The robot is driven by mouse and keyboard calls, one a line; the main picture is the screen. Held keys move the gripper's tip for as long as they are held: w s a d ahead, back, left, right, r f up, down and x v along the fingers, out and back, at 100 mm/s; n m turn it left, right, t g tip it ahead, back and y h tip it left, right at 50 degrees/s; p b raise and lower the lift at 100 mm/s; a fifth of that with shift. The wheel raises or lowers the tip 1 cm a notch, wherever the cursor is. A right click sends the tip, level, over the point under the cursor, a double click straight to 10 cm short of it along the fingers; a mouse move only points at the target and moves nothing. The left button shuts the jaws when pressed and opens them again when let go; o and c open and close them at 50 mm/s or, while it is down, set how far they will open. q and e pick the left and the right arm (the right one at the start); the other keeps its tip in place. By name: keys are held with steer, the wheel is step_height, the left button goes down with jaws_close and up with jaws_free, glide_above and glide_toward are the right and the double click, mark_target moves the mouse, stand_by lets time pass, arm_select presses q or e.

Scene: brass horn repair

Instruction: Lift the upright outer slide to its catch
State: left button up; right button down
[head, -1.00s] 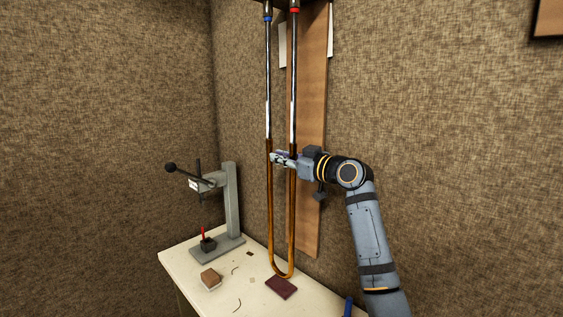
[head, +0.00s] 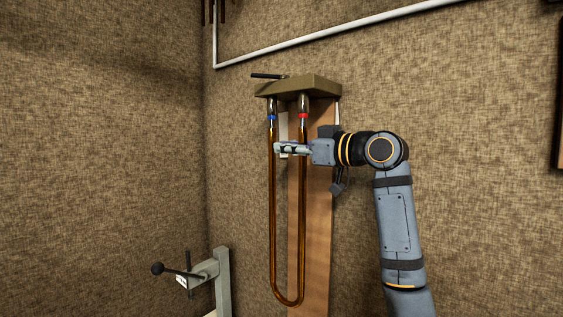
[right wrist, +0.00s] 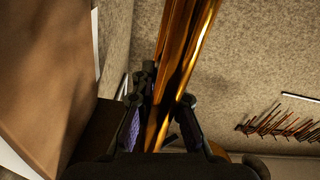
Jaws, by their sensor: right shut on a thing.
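The outer slide (head: 273,220) is a long upright brass U of two tubes with its bend at the bottom. Its upper ends sit just under an olive bracket (head: 312,86) on the wall board, near a blue band (head: 271,117) and a red band (head: 303,116). A dark lever (head: 268,76) sticks out left from the bracket top; I cannot tell whether it is the catch. My right gripper (head: 282,149) is shut on the slide in its upper part. In the right wrist view, brass tubes (right wrist: 182,60) run up between its fingers. My left gripper is out of view.
A wooden board (head: 318,235) stands behind the slide against the fabric wall. A grey press (head: 222,275) with a black-knobbed handle is at lower left. A white pipe (head: 330,33) crosses the wall above. The space left of the slide is clear.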

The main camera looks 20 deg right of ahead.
steer(key=shift+r, duration=0.95)
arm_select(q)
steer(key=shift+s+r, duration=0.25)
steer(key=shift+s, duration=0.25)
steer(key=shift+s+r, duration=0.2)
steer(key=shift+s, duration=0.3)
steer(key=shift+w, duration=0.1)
arm_select(e)
steer(key=shift+r, duration=0.1)
steer(key=c, duration=1.4)
jaws_free()
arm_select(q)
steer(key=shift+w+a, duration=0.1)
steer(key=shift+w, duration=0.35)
